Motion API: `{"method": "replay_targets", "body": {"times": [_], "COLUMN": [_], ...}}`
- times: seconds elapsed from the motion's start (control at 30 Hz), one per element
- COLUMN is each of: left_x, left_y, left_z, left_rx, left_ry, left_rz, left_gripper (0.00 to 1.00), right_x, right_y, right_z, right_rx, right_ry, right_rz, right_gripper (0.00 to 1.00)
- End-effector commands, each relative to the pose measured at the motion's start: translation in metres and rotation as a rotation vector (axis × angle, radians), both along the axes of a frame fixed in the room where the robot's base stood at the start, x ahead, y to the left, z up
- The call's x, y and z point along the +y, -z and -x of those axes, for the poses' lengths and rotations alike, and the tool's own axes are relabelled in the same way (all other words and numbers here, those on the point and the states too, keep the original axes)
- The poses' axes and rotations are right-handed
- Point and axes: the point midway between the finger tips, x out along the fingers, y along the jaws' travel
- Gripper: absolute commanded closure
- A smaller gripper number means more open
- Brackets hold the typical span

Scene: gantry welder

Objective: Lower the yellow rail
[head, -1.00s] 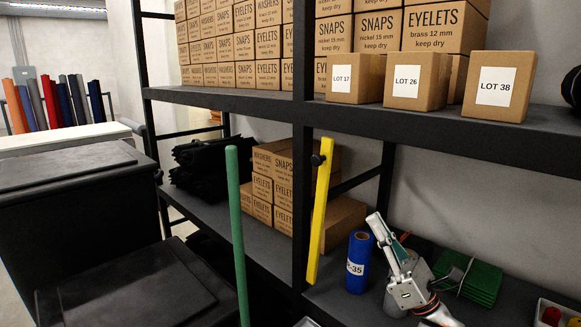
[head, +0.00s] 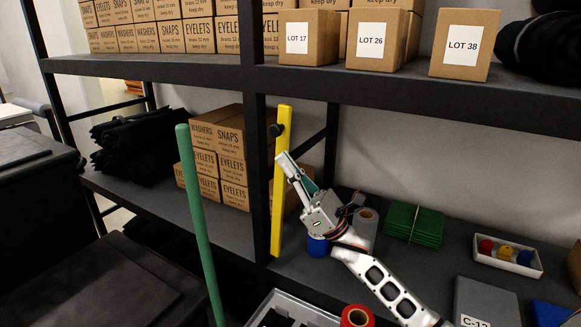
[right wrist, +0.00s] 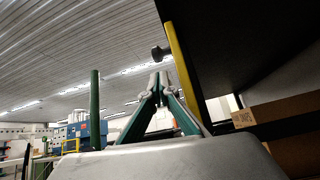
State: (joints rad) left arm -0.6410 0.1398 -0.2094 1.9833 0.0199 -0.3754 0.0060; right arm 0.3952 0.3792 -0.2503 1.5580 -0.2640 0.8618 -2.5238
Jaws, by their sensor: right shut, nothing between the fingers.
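The yellow rail (head: 281,190) is a flat upright bar, slightly tilted, in front of the shelf beside a dark post. A dark round knob (head: 276,130) sits near its top. My right gripper (head: 282,158) is shut and empty; in the head view its tips overlap the rail a little below the knob. In the right wrist view the gripper (right wrist: 159,76) points up, just left of the yellow rail (right wrist: 183,72), with the knob (right wrist: 160,52) above its tips. I cannot tell whether it touches the rail. My left gripper is not in view.
A green pole (head: 201,220) stands left of the rail. Cartons labelled LOT (head: 371,40) line the upper shelf (head: 350,82). On the lower shelf are stacked boxes (head: 222,165), a blue roll (head: 317,246), green folded cloth (head: 414,224) and a white tray (head: 520,263).

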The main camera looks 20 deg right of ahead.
Motion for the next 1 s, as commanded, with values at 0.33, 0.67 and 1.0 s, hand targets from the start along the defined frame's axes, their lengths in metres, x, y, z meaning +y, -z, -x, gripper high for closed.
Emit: {"method": "replay_targets", "body": {"times": [0.33,0.67,1.0], "left_x": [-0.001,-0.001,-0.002], "left_y": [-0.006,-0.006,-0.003], "left_z": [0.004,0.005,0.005], "left_rx": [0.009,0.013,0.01], "left_ry": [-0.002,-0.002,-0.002], "left_rz": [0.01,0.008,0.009], "left_gripper": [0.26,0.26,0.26], "right_x": [0.022,0.026,0.021], "right_y": [-0.04,-0.043,-0.039], "right_z": [-0.025,-0.029,-0.023], "right_rx": [-0.001,0.002,-0.011], "right_ry": [0.0,0.0,0.001], "right_rz": [-0.001,0.0,-0.013], "right_gripper": [1.0,1.0,1.0]}}
